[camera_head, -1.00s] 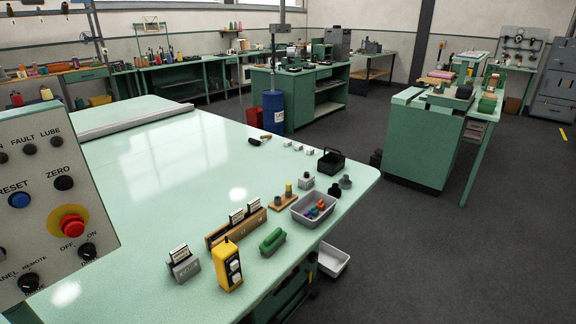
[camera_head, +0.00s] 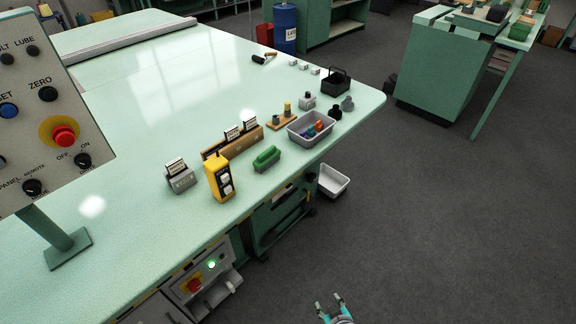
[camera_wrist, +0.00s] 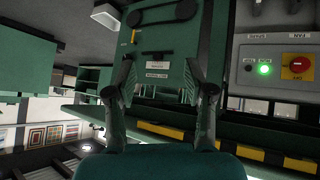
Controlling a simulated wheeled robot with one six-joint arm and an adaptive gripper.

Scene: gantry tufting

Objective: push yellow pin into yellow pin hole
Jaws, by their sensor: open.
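A small upright yellow piece (camera_head: 287,106) stands on a wooden base (camera_head: 277,124) on the pale green table; it may be the yellow pin. A shorter grey piece stands beside it on the same base. No yellow pin hole can be made out at this size. My gripper (camera_head: 329,301) is open and empty, low over the floor in front of the table, well apart from the base. In the wrist view its two fingers (camera_wrist: 158,78) are spread, facing the green side of a cabinet.
A grey bin (camera_head: 291,133) with coloured pieces, a green block (camera_head: 266,158), a yellow control box (camera_head: 219,178) and a black basket (camera_head: 336,80) stand on the table. A white tray (camera_head: 333,180) is below its edge. A switch panel (camera_head: 194,284) is under the front edge.

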